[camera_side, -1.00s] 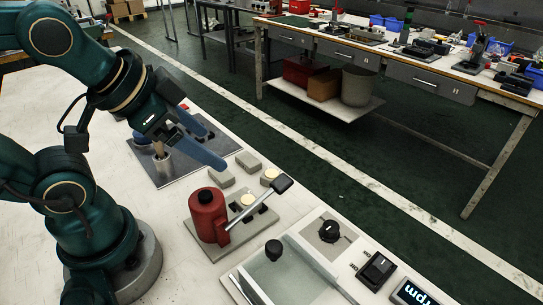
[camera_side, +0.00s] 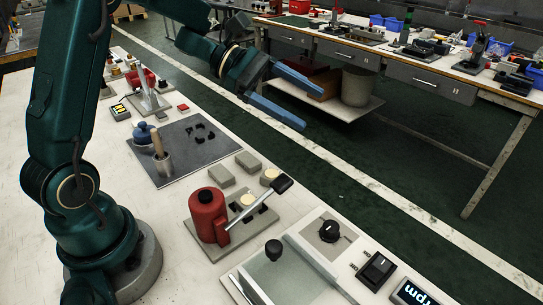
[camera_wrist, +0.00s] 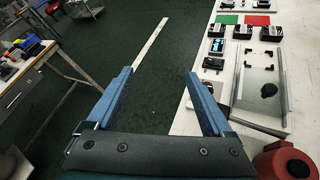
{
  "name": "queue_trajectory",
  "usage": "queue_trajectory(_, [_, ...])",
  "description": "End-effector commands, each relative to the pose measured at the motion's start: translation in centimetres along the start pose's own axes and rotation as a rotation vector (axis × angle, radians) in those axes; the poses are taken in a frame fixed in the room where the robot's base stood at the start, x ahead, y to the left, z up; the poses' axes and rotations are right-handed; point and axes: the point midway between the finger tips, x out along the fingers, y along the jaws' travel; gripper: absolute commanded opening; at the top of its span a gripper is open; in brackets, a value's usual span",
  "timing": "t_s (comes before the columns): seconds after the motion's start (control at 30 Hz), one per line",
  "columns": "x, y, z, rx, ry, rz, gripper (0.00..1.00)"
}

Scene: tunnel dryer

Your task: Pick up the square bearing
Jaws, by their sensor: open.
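My gripper (camera_side: 311,108) is raised past the far edge of the white table, over the dark floor. Its blue fingers are spread wide and hold nothing; in the wrist view the gripper (camera_wrist: 158,74) has only floor between its fingers. I cannot tell for sure which thing is the square bearing. Grey square-edged blocks (camera_side: 222,176) stand on the table, and a similar block (camera_side: 248,161) is beside them. Small black pieces (camera_side: 200,132) lie on a dark grey plate (camera_side: 190,160). My gripper touches none of these.
A red pot-shaped device (camera_side: 207,212) with a lever stands in front. A glass-topped panel (camera_side: 280,275) is nearer. A cluttered workbench (camera_side: 400,65) stands across the floor.

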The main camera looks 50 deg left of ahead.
Motion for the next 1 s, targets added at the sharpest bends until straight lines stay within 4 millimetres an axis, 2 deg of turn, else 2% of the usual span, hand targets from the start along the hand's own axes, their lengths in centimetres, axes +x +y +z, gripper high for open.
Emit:
queue_trajectory(0.03, [-0.4,-1.4,-2.4,0.029,0.004,-0.092,0.85])
queue_trajectory(0.2, [-3.0,-6.5,-8.8,0.072,-0.035,-0.364,0.85])
queue_trajectory(0.3, [-4.4,-8.8,-11.8,0.021,-0.061,-0.457,0.85])
queue_trajectory(0.43, [-5.0,-10.6,-14.8,-0.072,-0.07,-0.485,0.85])
queue_trajectory(0.53, [-5.0,-11.4,-15.9,-0.125,-0.087,-0.475,0.85])
queue_trajectory(0.67, [-4.8,-11.9,-16.3,-0.154,-0.095,-0.465,0.85])
queue_trajectory(1.0, [-1.3,-13.5,-15.8,-0.153,-0.094,-0.465,0.85])
